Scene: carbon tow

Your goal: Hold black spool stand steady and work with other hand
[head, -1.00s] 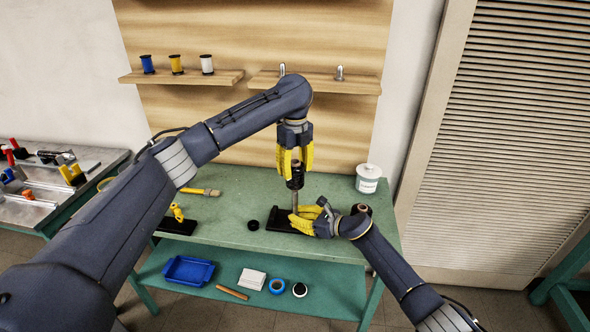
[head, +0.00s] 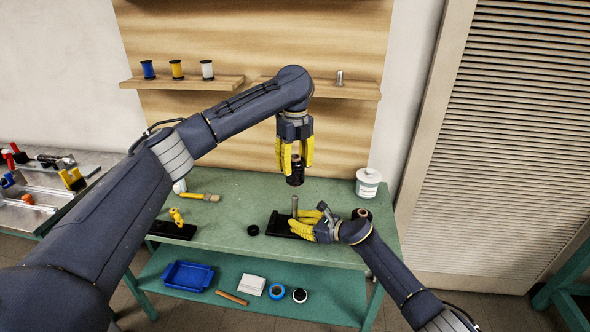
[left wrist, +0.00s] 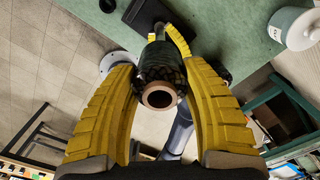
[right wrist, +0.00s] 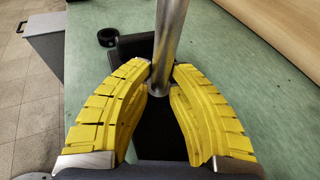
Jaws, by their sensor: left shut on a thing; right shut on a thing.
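The black spool stand (head: 279,226) rests on the green bench, its metal post (head: 294,205) upright. The post and black base also show in the right wrist view (right wrist: 170,45). My right gripper (head: 300,226) is shut on the stand, its yellow fingers low around the foot of the post. My left gripper (head: 295,165) is shut on a black spool (head: 295,178) with a brown core. The spool hangs above the post, with a gap between them. In the left wrist view the spool (left wrist: 158,75) sits between both yellow fingers, core end toward the camera.
A black ring (head: 253,230) lies left of the stand. Another dark spool (head: 362,213) stands behind my right wrist. A white tub (head: 368,182) is at the bench's back right. A brush (head: 200,197) and a black-based yellow tool (head: 175,225) lie at left.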

